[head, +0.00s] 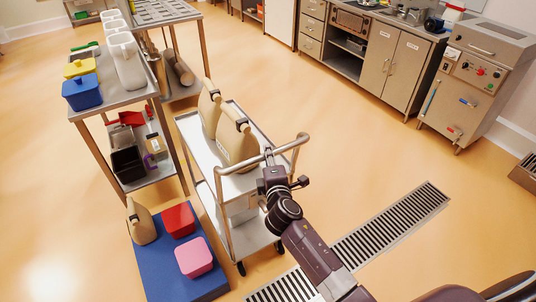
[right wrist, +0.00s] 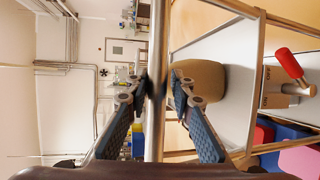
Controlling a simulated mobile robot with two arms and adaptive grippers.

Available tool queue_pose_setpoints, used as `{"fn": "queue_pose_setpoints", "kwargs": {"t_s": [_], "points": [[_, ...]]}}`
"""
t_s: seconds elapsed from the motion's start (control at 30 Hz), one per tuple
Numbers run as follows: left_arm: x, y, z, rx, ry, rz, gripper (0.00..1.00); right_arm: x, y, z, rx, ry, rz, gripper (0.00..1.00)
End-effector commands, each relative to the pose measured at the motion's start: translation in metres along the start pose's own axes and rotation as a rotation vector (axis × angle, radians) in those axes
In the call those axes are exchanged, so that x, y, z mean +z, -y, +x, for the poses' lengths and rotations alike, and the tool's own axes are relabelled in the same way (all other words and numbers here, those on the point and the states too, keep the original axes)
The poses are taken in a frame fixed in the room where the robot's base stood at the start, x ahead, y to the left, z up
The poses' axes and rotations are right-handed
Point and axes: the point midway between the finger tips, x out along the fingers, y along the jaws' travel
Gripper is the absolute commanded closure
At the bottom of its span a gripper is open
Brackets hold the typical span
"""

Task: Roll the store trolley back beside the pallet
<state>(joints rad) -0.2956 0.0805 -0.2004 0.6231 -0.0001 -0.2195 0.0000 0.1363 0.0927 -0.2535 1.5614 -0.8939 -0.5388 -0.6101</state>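The store trolley (head: 205,155) is a two-shelf steel cart in the middle of the head view, with two tan jugs (head: 237,140) on top. Its push handle (head: 225,174) is a bent tube at the near end. My right gripper (head: 270,160) is at this handle; in the right wrist view the bar (right wrist: 156,60) runs between the fingers, which appear closed on it. The blue pallet (head: 160,275) lies on the floor just left of the trolley's near end. It carries a tan jug, a red box and a pink box. My left gripper is not in view.
A steel shelf table (head: 125,95) with blue and yellow tubs stands left of the trolley, close beside it. A floor drain grate (head: 395,235) runs at the right front. Cabinets (head: 390,65) and a machine (head: 475,80) line the back right. Floor between is clear.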

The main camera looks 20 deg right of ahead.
Motion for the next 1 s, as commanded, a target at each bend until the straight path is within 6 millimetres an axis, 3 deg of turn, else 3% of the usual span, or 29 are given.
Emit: {"fn": "queue_pose_setpoints", "kwargs": {"t_s": [0.1,0.53,1.0], "points": [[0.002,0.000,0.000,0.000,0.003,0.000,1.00,0.000,0.003,0.000,-0.005,0.001,0.000,0.66],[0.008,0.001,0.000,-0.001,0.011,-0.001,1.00,0.000,0.000,-0.009,0.001,-0.001,0.001,0.66],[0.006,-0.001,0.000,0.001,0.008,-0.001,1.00,0.001,0.002,-0.092,-0.002,0.000,0.001,0.66]]}}
